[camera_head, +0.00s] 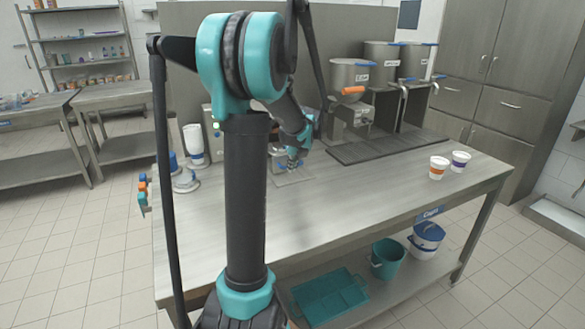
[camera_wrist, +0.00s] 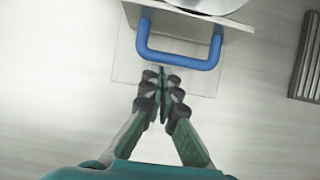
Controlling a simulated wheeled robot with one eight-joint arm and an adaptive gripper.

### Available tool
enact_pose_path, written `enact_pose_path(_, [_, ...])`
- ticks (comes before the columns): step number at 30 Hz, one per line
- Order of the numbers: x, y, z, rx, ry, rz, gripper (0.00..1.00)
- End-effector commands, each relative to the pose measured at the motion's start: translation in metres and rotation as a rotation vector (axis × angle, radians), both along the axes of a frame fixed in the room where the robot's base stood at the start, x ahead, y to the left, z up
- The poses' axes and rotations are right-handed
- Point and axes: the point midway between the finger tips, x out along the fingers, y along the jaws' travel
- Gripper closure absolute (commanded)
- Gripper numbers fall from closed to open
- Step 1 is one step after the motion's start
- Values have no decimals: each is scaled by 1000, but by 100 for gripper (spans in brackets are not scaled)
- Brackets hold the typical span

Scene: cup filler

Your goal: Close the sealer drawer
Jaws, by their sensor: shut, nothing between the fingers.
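The sealer drawer (camera_wrist: 240,30) shows at the top of the wrist view as a pale front panel with a blue handle (camera_wrist: 180,60). Part of a round metal piece shows behind the panel. My gripper (camera_wrist: 162,72) is shut and empty, its fingertips together close to the middle of the blue handle bar. I cannot tell whether they touch it. In the head view my gripper (camera_head: 292,165) is low over the worktable in front of the sealer. My arm hides most of the sealer and the drawer there.
The steel worktable (camera_head: 400,200) has clear room at its front. Two white cups (camera_head: 438,168) (camera_head: 460,161) stand at its right. Dispensers (camera_head: 348,76) stand at the back behind a dark drip grate (camera_head: 385,146). A white cup stack (camera_head: 194,140) is left of my arm.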

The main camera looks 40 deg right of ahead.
Motion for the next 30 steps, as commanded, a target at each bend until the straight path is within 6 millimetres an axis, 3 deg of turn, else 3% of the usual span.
enact_pose_path(13, [66, -21, 0, 0, 0, 1, 100])
enact_pose_path(30, [63, -22, -2, 1, 0, 0, 100])
